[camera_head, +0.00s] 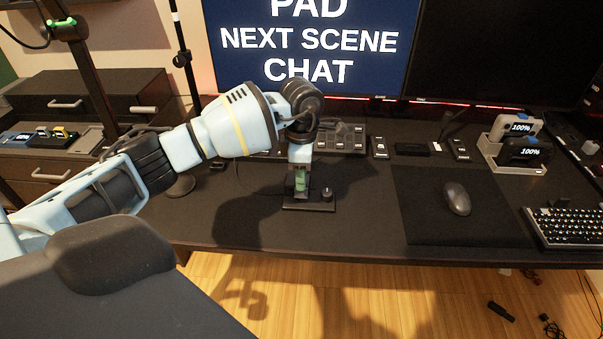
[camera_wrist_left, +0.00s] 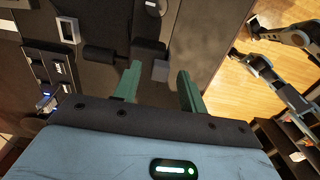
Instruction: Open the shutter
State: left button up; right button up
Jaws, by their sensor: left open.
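My left gripper (camera_head: 301,190) points down over a small black panel (camera_head: 309,207) near the front edge of the desk. In the left wrist view my left gripper (camera_wrist_left: 157,88) is open, with its two green fingers apart. A small grey block (camera_wrist_left: 160,70) shows between the fingers, with a black block (camera_wrist_left: 148,48) beyond it. I cannot tell whether the fingers touch the grey block. A small knob (camera_head: 327,194) stands at the right end of the panel. I cannot tell which part is the shutter. My right gripper is not in view.
A monitor (camera_head: 240,80) stands behind the arm. Button boxes (camera_head: 343,138) line the back of the desk. A mouse (camera_head: 456,198) lies on a dark mat (camera_head: 425,215), with a keyboard (camera_head: 565,227) at the right. The desk between panel and mat is clear.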

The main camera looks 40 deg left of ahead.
pick_arm(q)
notch_tip(320, 180, up, 7)
jog(key=shift+r, duration=0.15)
dwell(0.4)
